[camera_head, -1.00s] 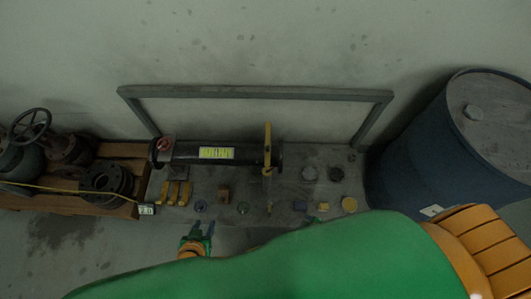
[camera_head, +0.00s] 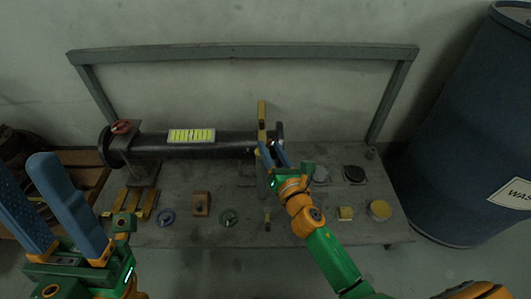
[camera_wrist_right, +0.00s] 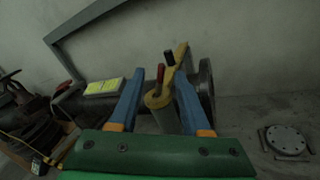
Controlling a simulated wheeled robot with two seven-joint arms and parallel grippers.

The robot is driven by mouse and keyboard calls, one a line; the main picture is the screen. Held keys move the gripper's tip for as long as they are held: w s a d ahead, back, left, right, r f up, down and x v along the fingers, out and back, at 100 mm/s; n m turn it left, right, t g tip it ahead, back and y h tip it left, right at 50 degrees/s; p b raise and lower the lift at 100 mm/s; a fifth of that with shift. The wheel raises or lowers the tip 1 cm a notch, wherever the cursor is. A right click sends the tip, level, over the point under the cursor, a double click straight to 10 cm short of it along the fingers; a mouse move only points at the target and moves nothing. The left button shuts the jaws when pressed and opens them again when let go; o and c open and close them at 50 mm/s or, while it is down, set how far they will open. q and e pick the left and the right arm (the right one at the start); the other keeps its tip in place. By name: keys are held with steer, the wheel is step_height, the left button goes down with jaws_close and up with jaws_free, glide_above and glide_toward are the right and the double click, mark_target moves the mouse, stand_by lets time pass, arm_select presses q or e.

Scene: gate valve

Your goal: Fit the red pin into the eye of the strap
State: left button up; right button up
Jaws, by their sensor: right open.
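The yellow strap (camera_head: 262,116) stands upright at the right part of the dark pipe (camera_head: 222,146); it also shows in the right wrist view (camera_wrist_right: 181,53). My right gripper (camera_head: 269,150) is at the strap, its blue fingers apart. In the right wrist view a red pin-like piece (camera_wrist_right: 160,73) stands between the fingers (camera_wrist_right: 158,92), over a yellow-topped cylinder (camera_wrist_right: 158,100). A dark-tipped piece (camera_wrist_right: 168,57) is just behind it. I cannot tell whether the fingers touch any of these. The strap's eye is not clear. My left gripper (camera_head: 40,185) is open and empty at the lower left.
The grey bench (camera_head: 230,205) holds several small parts in front of the pipe. A red piece (camera_head: 122,127) sits at the pipe's left end. A grey frame (camera_head: 245,51) rises behind. A blue drum (camera_head: 455,130) stands at the right.

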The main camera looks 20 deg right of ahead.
steer(key=w, duration=0.2)
steer(key=shift+w+b, duration=0.3)
jaws_close()
